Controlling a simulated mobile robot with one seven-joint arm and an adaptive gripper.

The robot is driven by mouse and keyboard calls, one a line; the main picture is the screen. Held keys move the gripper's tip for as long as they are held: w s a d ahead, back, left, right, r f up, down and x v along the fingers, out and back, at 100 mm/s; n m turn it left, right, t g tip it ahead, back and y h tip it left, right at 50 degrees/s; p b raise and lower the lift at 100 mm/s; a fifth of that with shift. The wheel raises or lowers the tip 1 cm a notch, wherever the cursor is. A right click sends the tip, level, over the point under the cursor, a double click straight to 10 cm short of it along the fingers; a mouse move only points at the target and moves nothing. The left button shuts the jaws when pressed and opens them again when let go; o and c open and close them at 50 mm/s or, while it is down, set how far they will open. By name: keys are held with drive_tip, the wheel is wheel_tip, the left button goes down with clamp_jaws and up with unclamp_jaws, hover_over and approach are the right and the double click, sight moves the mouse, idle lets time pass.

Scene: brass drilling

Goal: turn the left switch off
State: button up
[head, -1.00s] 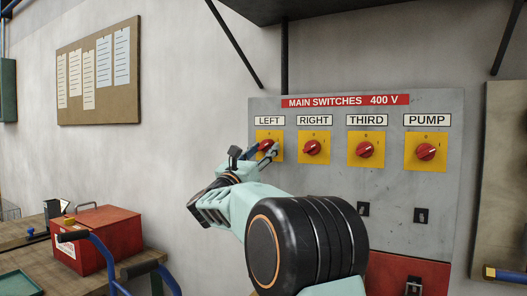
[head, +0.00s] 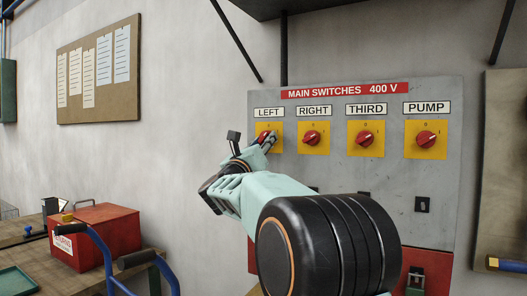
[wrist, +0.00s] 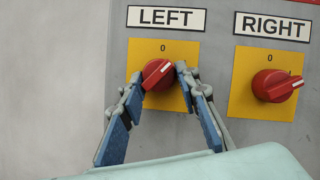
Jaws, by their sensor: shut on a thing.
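The left switch is a red rotary knob (wrist: 158,74) on a yellow plate (wrist: 178,50) under the LEFT label (wrist: 166,17). A 0 is printed above the knob. Its pale mark points up and to the right in the wrist view. My gripper (wrist: 160,78) is shut on this knob, with one finger on each side. In the head view my gripper (head: 266,140) reaches the knob from below and hides part of it and its plate.
The RIGHT knob (head: 312,138), THIRD knob (head: 364,139) and PUMP knob (head: 425,139) sit in a row on the grey panel (head: 400,180). The RIGHT knob is close beside my gripper. A red box (head: 100,240) stands on the bench at the lower left.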

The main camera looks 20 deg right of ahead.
drive_tip(key=n+y, duration=0.1)
drive_tip(key=n, duration=0.2)
drive_tip(key=n+t+y, duration=0.1)
drive_tip(key=n, duration=0.2)
drive_tip(key=shift+s+d+r+y, duration=0.15)
drive_tip(key=shift+s+r+y, duration=0.05)
drive_tip(key=shift+y, duration=0.1)
drive_tip(key=n+y+p, duration=0.1)
drive_tip(key=n, duration=0.1)
drive_tip(key=shift+r+n, duration=0.1)
drive_tip(key=shift+n, duration=0.3)
drive_tip(key=shift+n+y+p, duration=0.3)
drive_tip(key=shift+n+p, duration=0.45)
drive_tip(key=shift+n, duration=0.35)
drive_tip(key=o, duration=1.2)
drive_tip(key=shift+c, duration=0.2)
drive_tip(key=shift+s, duration=0.1)
drive_tip(key=v, duration=0.7)
drive_tip(key=shift+s, duration=0.25)
